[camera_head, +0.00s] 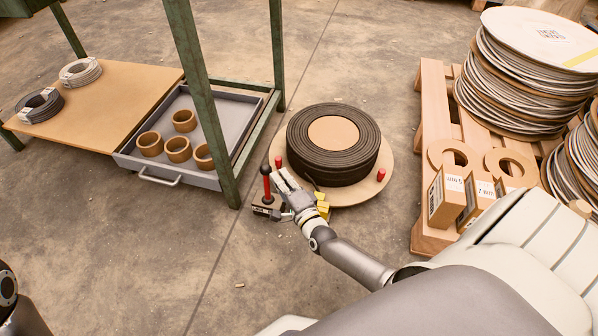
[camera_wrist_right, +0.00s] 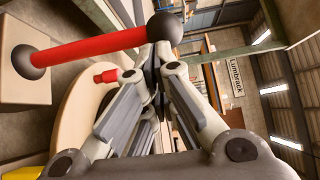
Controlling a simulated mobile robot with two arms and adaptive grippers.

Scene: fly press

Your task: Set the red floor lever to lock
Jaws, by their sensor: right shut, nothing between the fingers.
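The red floor lever (camera_head: 267,187) stands nearly upright in the head view, with a black knob on top and a small dark base (camera_head: 268,207) on the concrete floor. White marks on the base are too small to read. My right gripper (camera_head: 283,176) is shut and empty, just right of the lever. In the right wrist view the red lever (camera_wrist_right: 95,46) runs across the upper left to its black knob (camera_wrist_right: 165,28). The fingertips of my right gripper (camera_wrist_right: 152,58) are close to the shaft near the knob; I cannot tell whether they touch it. My left gripper is out of view.
A round board (camera_head: 378,190) with a coil of dark hose (camera_head: 363,160) and red pegs lies right of the lever. A green frame post (camera_head: 212,110) and a grey tray (camera_head: 225,97) with brown rings stand left. A pallet (camera_head: 427,215) with boxes is at right.

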